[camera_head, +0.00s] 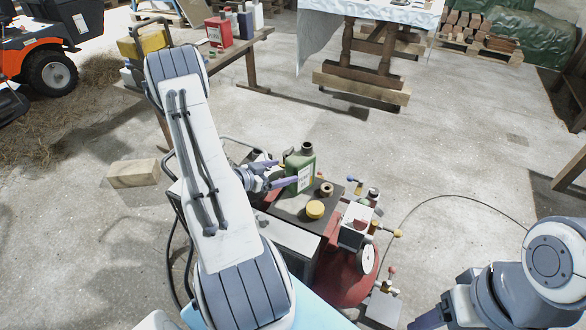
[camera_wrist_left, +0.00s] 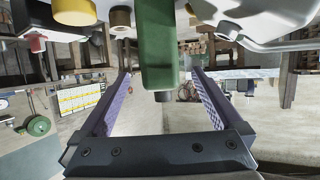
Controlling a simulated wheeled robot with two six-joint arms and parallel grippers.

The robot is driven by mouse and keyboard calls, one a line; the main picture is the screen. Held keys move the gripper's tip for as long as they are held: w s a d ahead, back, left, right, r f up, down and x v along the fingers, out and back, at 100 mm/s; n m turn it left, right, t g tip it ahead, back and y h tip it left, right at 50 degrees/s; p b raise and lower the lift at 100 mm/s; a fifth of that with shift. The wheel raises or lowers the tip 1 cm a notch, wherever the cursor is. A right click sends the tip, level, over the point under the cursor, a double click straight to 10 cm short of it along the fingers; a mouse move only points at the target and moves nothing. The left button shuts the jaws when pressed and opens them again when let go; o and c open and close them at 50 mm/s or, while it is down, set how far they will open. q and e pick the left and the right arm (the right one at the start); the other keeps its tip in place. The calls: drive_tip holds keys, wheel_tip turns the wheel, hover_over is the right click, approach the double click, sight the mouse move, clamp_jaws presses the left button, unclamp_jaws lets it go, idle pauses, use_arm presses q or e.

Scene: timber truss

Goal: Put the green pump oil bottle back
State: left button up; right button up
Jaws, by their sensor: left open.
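The green pump oil bottle (camera_head: 302,168), with a dark cap and a pale label, stands upright on a dark top surface (camera_head: 288,206) of the machine in the middle. My left gripper (camera_head: 276,175) is open at the bottle's left side, its fingers pointing toward it. In the left wrist view, which is upside down, the bottle (camera_wrist_left: 158,45) shows between the two spread fingers (camera_wrist_left: 161,76); I cannot tell whether either touches it. My right gripper (camera_head: 432,317) is partly cut off at the bottom right, and its opening is unclear.
A yellow-lidded jar (camera_head: 315,210) and a small brown roll (camera_head: 326,189) sit close to the bottle. Valves and a gauge (camera_head: 368,259) crowd the machine's right side. A bench (camera_head: 250,46) with a red can (camera_head: 219,32) stands behind. A wooden block (camera_head: 133,173) lies on the floor.

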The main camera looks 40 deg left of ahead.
use_arm(q)
drive_tip(key=shift+v, duration=1.55)
